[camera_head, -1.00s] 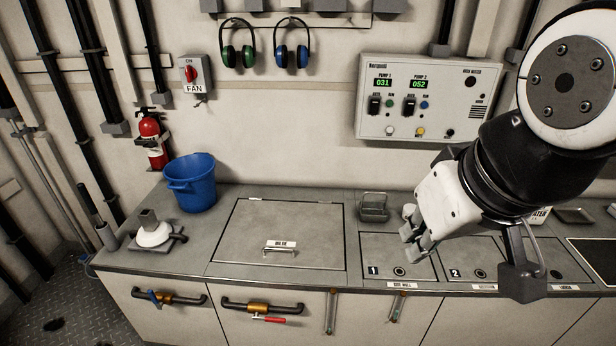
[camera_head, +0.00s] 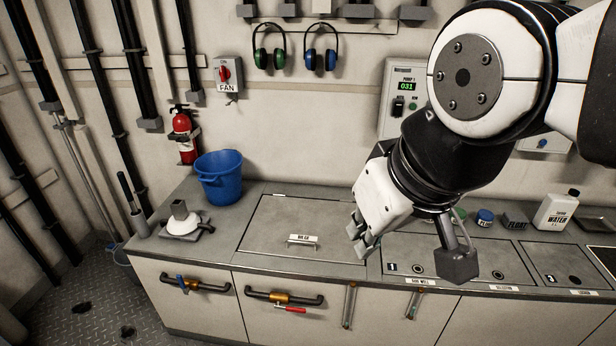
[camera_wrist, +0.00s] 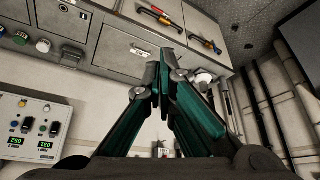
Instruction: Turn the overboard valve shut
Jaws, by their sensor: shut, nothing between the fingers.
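Two brass valves on black pipes are on the cabinet front in the head view. The right valve (camera_head: 280,297) has a red handle (camera_head: 290,309), roughly along the pipe. I cannot tell from a label which is the overboard valve. Both valves also show small near the top of the wrist view, one (camera_wrist: 157,17) left of the other (camera_wrist: 205,44). My gripper (camera_head: 360,242) is shut and empty above the counter, right of both valves and apart from them. It also shows in the wrist view (camera_wrist: 162,62).
The counter holds a blue bucket (camera_head: 219,178), a white domed object (camera_head: 182,222) and a lidded hatch (camera_head: 265,244). A water jug (camera_head: 556,210) stands at the right.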

